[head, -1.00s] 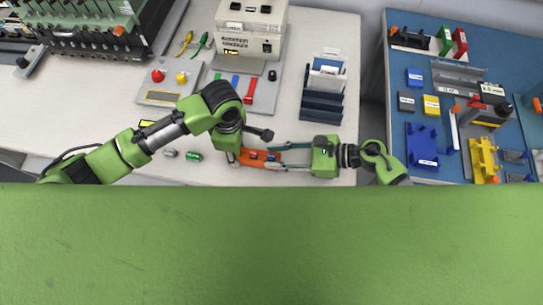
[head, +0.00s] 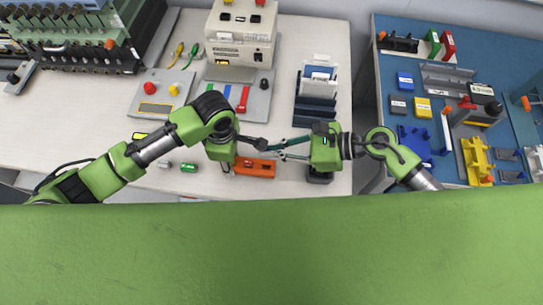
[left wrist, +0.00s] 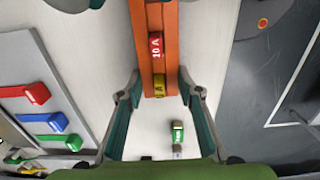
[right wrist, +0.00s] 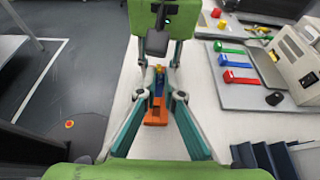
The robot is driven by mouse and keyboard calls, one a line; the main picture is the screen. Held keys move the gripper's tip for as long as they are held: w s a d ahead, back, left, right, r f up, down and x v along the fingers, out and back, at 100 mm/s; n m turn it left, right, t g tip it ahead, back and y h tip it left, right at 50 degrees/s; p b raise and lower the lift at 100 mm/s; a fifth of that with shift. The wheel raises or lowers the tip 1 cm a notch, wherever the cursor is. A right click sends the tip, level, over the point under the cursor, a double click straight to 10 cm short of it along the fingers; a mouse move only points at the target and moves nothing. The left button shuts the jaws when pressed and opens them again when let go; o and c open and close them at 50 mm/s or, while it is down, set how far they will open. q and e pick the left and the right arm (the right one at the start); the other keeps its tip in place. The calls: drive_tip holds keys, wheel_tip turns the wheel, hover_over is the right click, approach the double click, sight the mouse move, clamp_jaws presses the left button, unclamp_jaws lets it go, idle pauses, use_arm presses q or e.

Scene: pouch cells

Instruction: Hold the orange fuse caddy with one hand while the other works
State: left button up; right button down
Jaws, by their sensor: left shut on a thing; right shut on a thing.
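The orange fuse caddy (head: 258,172) lies near the front edge of the white table. In the left wrist view the caddy (left wrist: 172,40) runs up from between my left fingertips and carries a red 10 A fuse (left wrist: 156,46) and a yellow fuse (left wrist: 159,87). My left gripper (left wrist: 160,95) is shut on the caddy's left end. My right gripper (right wrist: 159,95) comes in from the right and is shut on a blue fuse (right wrist: 157,87) at the caddy's other end. The fingers partly hide this fuse, and whether it is still seated cannot be told.
A green fuse (head: 188,168) lies loose on the table left of the caddy. Behind are a panel with coloured bars (head: 243,98), a beige machine (head: 240,40) and a dark blue rack (head: 314,105). A blue table (head: 375,90) stands to the right, across a gap.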

drive_tip(key=shift+r, duration=0.75)
use_arm(q)
drive_tip(key=o, duration=1.2)
wheel_tip(320, 180, up, 12)
drive_tip(key=shift+r, duration=0.1)
